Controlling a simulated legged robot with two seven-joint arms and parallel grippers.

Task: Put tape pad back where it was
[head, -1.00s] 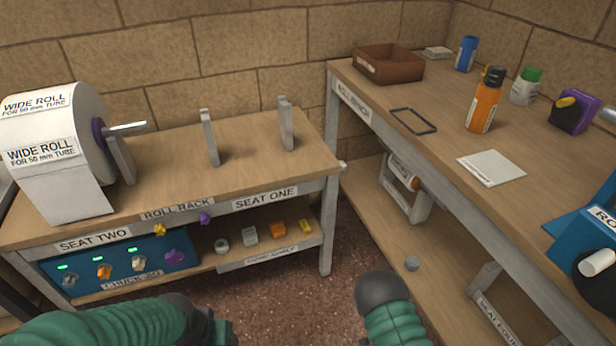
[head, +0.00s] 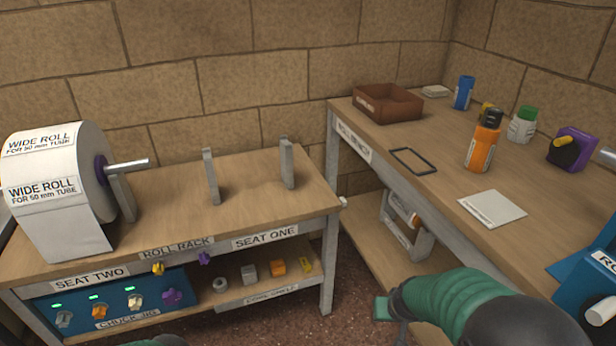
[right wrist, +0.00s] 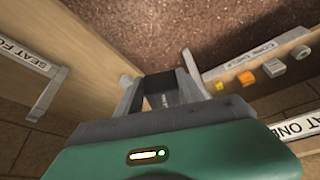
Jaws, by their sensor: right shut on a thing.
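In the right wrist view my right gripper (right wrist: 163,85) is shut on a small dark thing (right wrist: 160,100) between its fingers. Only part of the thing shows, and I cannot tell for sure whether it is the tape pad. In the head view my right forearm crosses the lower right, in front of the right bench; the jaws are not clear there. An empty black rectangular outline (head: 413,161) lies on the right bench (head: 445,180). A flat white square (head: 492,208) lies nearer on that bench. My left gripper is out of view.
On the right bench stand a brown tray (head: 388,103), a blue bottle (head: 463,92), an orange bottle (head: 482,147), a green-capped bottle (head: 522,125) and a purple device (head: 571,148). The roll rack (head: 255,190) with a wide paper roll (head: 62,190) stands left.

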